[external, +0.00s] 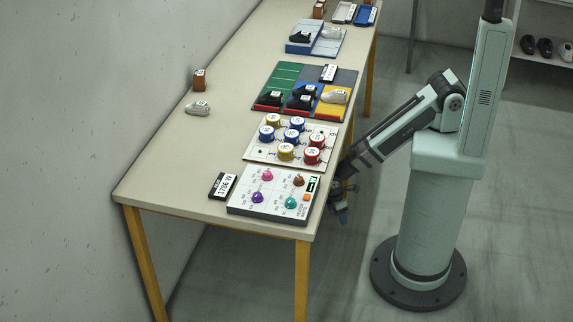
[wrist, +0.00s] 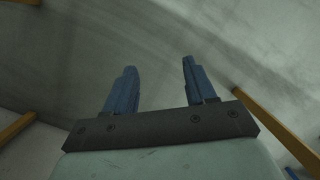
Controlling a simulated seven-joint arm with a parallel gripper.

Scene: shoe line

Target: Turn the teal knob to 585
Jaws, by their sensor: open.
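The teal knob (external: 290,203) is on the front right part of a white control panel (external: 268,214) at the near end of the table. A purple knob (external: 257,197), a pink knob (external: 267,175) and a brown knob (external: 298,180) share the panel. Printed marks surround the knobs, but they are too small to read. My gripper (external: 342,216) hangs beside the table's right edge, apart from the panel and to the right of the teal knob. In the wrist view my gripper (wrist: 157,82) shows two blue fingers spread apart with nothing between them.
An orange block (external: 306,197) sits at the panel's right edge, and a black-and-white label (external: 222,186) lies to its left. Behind the panel is a board (external: 253,153) with several coloured round pieces. Shoes on coloured mats (external: 284,77) stand farther back. The table's near left is bare.

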